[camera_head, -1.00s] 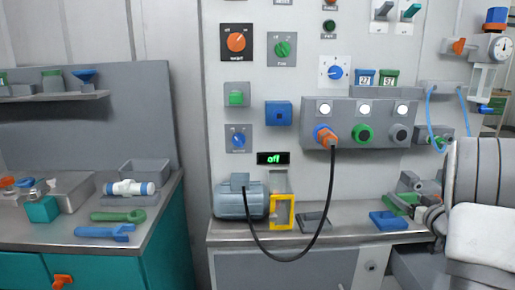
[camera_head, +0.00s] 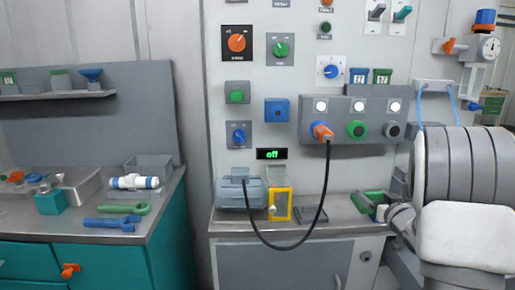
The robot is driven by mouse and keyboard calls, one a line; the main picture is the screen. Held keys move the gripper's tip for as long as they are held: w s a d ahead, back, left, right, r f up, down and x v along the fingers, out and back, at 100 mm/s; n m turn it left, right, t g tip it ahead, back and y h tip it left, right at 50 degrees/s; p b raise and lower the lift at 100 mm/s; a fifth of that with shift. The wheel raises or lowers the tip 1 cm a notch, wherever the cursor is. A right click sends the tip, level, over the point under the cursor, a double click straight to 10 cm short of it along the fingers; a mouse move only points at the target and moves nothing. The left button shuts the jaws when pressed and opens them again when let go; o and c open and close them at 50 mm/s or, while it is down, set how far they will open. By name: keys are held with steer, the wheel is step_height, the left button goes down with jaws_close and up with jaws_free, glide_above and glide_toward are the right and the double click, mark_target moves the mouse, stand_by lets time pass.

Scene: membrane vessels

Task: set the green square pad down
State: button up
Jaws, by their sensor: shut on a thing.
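The green square pad (camera_head: 369,203) is at the right end of the grey bench, low over or at its top. Grey parts of my gripper (camera_head: 381,206) cover part of it. My gripper is shut on the pad, though its fingertips are small and partly hidden by my arm. I cannot tell whether the pad touches the bench top.
The grey bench (camera_head: 345,230) also bears a blue-grey motor (camera_head: 242,194), a yellow frame (camera_head: 280,205) and a dark flat block (camera_head: 312,216). A black cable (camera_head: 324,185) hangs from an orange plug (camera_head: 322,131) in the wall panel. My arm fills the right side.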

steer(key=s+a+f, duration=0.2)
steer(key=a, duration=0.8)
steer(key=s+a+f, duration=0.2)
steer(key=a+f, duration=0.1)
steer(key=a, duration=0.7)
step_height(320, 180, up, 19)
steer(key=p, duration=1.9)
steer(key=s+f, duration=0.3)
steer(key=f, duration=0.4)
steer(key=s+f, duration=0.4)
steer(key=f, duration=0.4)
steer(key=shift+d+h, duration=0.3)
steer(key=shift+d, duration=0.05)
